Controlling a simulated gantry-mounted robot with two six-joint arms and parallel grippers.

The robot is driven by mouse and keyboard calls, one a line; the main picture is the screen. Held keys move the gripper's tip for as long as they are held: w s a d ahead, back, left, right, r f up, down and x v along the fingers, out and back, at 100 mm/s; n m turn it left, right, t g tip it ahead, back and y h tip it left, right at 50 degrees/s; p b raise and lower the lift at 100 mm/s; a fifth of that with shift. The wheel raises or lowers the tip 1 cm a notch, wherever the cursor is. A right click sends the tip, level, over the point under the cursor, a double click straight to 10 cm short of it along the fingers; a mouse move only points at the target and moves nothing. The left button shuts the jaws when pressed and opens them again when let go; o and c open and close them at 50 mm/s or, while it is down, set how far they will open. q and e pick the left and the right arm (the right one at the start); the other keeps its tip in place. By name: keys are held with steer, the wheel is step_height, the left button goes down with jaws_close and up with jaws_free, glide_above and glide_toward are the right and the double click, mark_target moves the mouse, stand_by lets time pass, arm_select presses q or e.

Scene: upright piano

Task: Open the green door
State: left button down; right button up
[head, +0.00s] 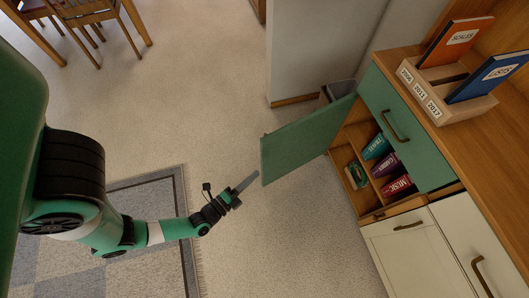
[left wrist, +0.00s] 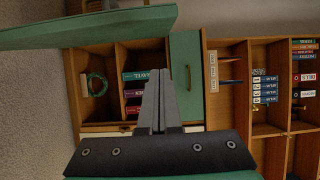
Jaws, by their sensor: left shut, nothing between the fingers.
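The green door (head: 305,140) stands swung wide open from the wooden cabinet. Its inside shelves show several books (head: 385,165) and a green coiled item (head: 357,174). In the left wrist view the door (left wrist: 90,25) runs across the top left, with the open compartment (left wrist: 100,62) below it. My left gripper (head: 253,176) is shut and empty, just left of the door's free edge, with a small gap seen from above. Its closed fingers also show in the left wrist view (left wrist: 158,85), pointing toward the cabinet. My right gripper is not in view.
A file holder (head: 450,95) with orange and blue binders stands on the cabinet top. A wall corner (head: 310,50) is behind the door. Carpet between is clear.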

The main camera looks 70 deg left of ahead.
mark_target(264, 152)
arm_select(q)
steer(key=w+a, duration=0.2)
steer(key=w+a+b, duration=0.1)
steer(key=w+a, duration=0.1)
steer(key=a, duration=0.1)
steer(key=w+a+b, duration=0.1)
steer(key=w+a, duration=0.1)
steer(key=a, duration=0.1)
steer(key=shift+w+a, duration=0.1)
steer(key=shift+w, duration=0.2)
steer(key=shift+f+b, duration=0.1)
steer(key=shift+b, duration=0.2)
